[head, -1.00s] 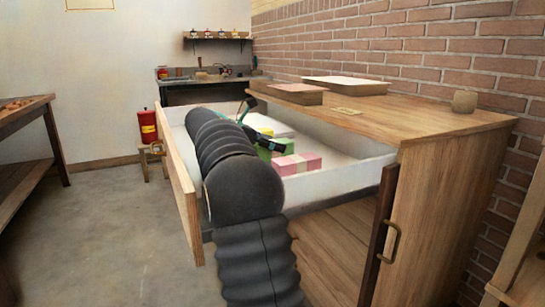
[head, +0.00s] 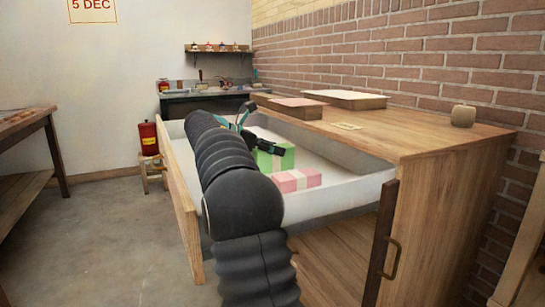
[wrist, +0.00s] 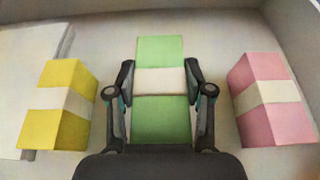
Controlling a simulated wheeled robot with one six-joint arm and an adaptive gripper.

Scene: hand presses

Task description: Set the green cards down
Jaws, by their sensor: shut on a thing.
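The green cards (head: 287,158) are a green block with a white band around the middle. My gripper (wrist: 160,97) is shut on them, one finger on each side at the band. In the head view my gripper (head: 255,141) and the green cards are inside the open white-lined drawer (head: 345,192). The green cards appear slightly raised above the drawer floor; their underside is hidden. A banded pink block (wrist: 270,100) lies to their right, and also shows in the head view (head: 310,178). A banded yellow block (wrist: 58,105) is to their left. Both stand apart from the fingers.
The wooden cabinet top (head: 420,140) beside the drawer holds flat boxes (head: 345,99) and a small round pot (head: 463,115). The drawer's wooden front (head: 182,205) stands left of my arm. A red can (head: 148,138) on a stool is beyond it.

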